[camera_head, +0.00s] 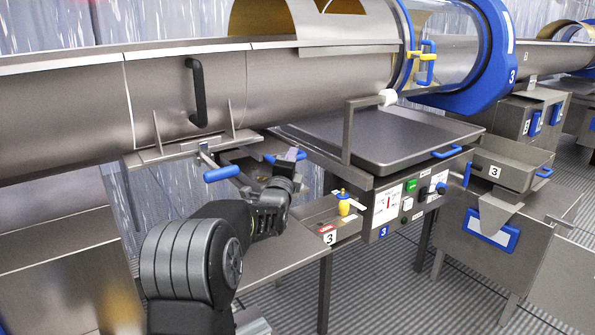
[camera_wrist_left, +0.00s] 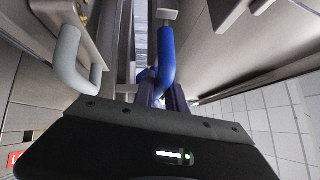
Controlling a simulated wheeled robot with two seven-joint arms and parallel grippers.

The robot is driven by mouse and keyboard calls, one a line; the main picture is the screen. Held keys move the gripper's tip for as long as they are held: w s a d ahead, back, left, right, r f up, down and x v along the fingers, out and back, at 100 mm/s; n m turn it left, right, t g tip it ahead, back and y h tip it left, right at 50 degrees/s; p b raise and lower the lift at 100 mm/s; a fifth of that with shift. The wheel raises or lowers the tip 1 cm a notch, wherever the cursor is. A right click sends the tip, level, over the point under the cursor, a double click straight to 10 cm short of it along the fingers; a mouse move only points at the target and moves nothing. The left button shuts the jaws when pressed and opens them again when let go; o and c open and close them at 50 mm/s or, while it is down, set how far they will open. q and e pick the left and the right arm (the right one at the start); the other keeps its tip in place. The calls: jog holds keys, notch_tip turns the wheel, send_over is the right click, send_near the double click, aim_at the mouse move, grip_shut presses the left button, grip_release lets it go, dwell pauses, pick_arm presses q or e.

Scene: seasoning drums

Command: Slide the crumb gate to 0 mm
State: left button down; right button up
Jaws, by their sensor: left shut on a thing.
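I take this handle to be the crumb gate's, but no gate plate or millimetre scale is readable. In the left wrist view a blue bar (camera_wrist_left: 167,55) runs down to between the fingers (camera_wrist_left: 160,96). My arm and fingers hide part of the handle and what it is fixed to. My right gripper is not in view.
Another blue handle (camera_head: 222,173) on a thin rod sticks out to the left of my gripper. The drum (camera_head: 185,95) with a black handle (camera_head: 197,92) hangs above.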

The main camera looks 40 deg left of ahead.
pick_arm(q)
jog(key=shift+a, duration=0.1)
jog(key=c, duration=1.4)
grip_release()
jog(key=shift+o, duration=0.2)
jog(key=v, duration=0.8)
jog(key=shift+b, duration=0.35)
jog(key=shift+f, duration=0.15)
